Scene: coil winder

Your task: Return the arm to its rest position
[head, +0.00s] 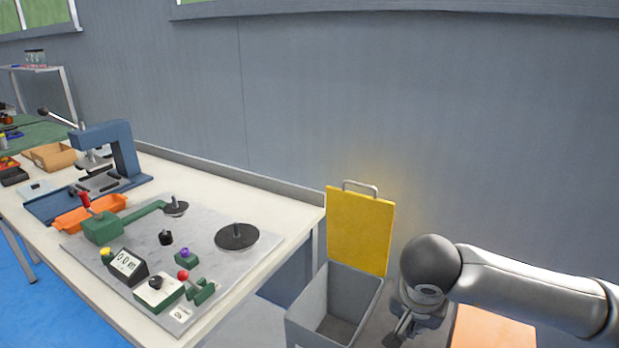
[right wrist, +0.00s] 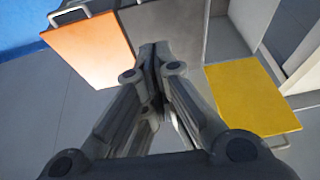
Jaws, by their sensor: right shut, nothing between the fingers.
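My right arm reaches in from the right edge of the head view. My right gripper (head: 402,328) hangs low beside the open grey bin, to its right, and is partly cut off by the bottom edge. In the right wrist view the fingers of the right gripper (right wrist: 158,60) are shut with nothing between them, pointing down over the bins. My left gripper is not in view.
A grey bin (head: 300,322) with a raised yellow lid (head: 360,230) stands close to my right gripper. The coil winder plate (head: 205,262) and a blue press (head: 125,150) sit on the white bench (head: 290,208) at left.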

